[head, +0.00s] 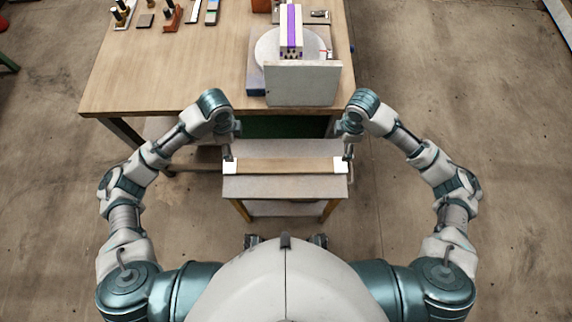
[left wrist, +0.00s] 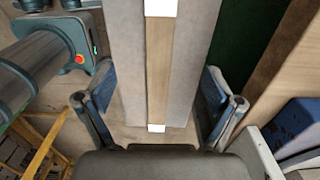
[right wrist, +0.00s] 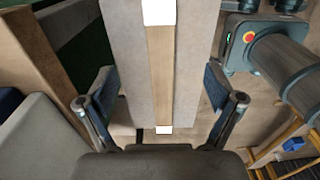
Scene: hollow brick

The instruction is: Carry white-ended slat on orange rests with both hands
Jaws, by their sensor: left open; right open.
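The white-ended slat (head: 285,166), light brown wood with a white block at each end, lies flat across the small grey-topped table (head: 285,188) in front of me. My left gripper (head: 229,152) is at its left end and my right gripper (head: 347,152) at its right end. Both are open and hold nothing. In the left wrist view the slat (left wrist: 158,60) runs between the spread fingers of my left gripper (left wrist: 158,85). The right wrist view shows the slat (right wrist: 162,60) likewise between the fingers of my right gripper (right wrist: 162,85). I cannot make out orange rests under the slat.
A large wooden workbench (head: 190,75) stands behind the small table. On it are a grey upright slab (head: 303,84), a round white plate (head: 268,48), a purple-striped block (head: 291,25) and, at left, orange-brown stands (head: 172,18) with black posts.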

